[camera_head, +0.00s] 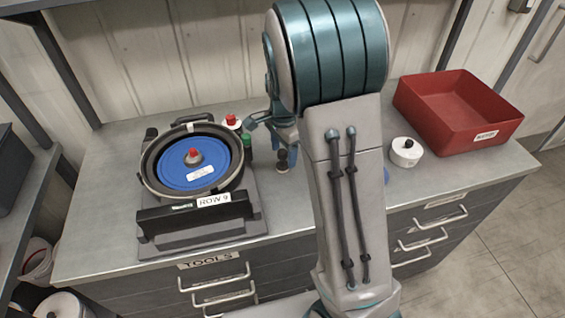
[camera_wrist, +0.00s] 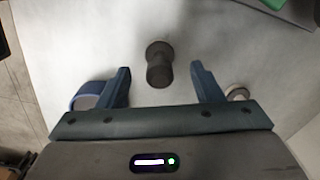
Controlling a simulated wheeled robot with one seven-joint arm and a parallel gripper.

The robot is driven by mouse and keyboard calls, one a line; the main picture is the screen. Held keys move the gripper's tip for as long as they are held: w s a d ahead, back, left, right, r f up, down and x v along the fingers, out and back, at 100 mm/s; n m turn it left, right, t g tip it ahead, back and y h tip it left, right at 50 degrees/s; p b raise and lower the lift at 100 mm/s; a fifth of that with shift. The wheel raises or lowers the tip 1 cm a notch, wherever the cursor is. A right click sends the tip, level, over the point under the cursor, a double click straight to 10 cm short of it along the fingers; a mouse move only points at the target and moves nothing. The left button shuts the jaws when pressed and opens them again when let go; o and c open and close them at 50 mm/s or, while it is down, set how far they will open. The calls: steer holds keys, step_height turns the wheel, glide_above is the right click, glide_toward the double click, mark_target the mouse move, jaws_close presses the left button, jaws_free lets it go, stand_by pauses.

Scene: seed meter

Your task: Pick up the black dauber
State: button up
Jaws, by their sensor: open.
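The black dauber (camera_wrist: 159,64) stands on the bench top in the wrist view, a dark piece with a rounded top. It lies ahead of and between the two fingertips of my gripper (camera_wrist: 162,72), with clear space on both sides. My gripper is open and empty. In the head view the dauber (camera_head: 283,160) is a small dark upright piece, just below my gripper (camera_head: 268,122) and partly beside my arm. Whether the fingers are level with the dauber is hard to tell.
The seed meter (camera_head: 148,165) with a blue disc (camera_head: 180,170) stands left of the dauber. A red-capped piece (camera_head: 232,121) and a green piece (camera_head: 246,141) are close by. A white round container (camera_head: 406,154) and a red bin (camera_head: 428,105) stand to the right.

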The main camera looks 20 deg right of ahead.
mark_target(282, 160)
steer(key=f, duration=0.4)
steer(key=shift+a, duration=0.2)
steer(key=c, duration=1.1)
